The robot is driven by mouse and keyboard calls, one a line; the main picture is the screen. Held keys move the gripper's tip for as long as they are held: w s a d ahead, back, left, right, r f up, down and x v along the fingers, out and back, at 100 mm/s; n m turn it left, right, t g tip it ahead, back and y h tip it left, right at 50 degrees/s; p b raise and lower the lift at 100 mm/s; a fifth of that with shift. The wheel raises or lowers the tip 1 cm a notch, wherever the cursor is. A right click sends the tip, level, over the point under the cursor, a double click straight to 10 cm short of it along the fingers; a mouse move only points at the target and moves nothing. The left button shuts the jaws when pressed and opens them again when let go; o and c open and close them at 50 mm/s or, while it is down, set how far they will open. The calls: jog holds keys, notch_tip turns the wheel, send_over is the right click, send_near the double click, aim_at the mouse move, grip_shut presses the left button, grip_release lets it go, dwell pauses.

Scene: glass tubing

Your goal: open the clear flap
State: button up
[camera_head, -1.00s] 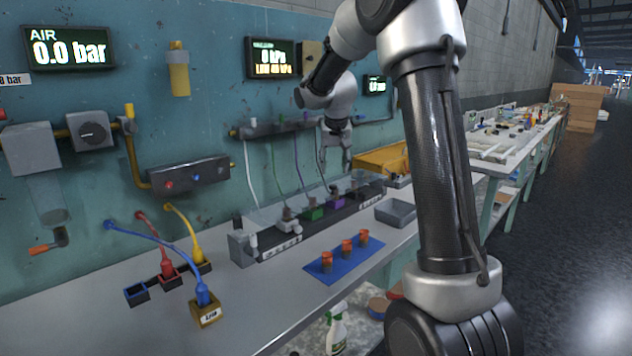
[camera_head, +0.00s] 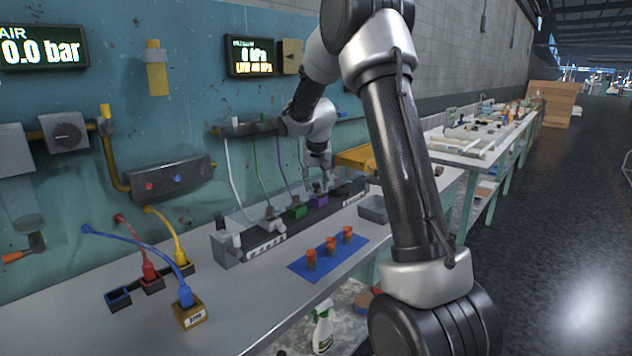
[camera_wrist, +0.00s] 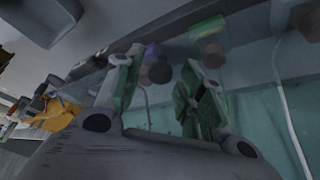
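A long low dark rack (camera_head: 262,241) stands on the bench against the teal wall. The clear flap (camera_head: 247,214) appears as a faint see-through strip along the rack's back; its edges and tilt are hard to make out. My gripper (camera_head: 318,186) is low over the rack, near the purple block (camera_head: 317,201), and partly blends with it. In the wrist view my gripper (camera_wrist: 160,72) has its two fingers apart, with nothing clearly held between them. A purple part and dark round knobs show beyond the fingers. I cannot tell whether a finger touches the flap.
A green block (camera_head: 295,212) sits on the rack, with thin tubes rising behind it. A blue mat (camera_head: 303,268) with orange-capped jars and a grey tray (camera_head: 374,209) lie in front. Cabled connectors (camera_head: 150,283) stand at left.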

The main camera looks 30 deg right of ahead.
grip_shut()
jog(key=shift+r, duration=0.1)
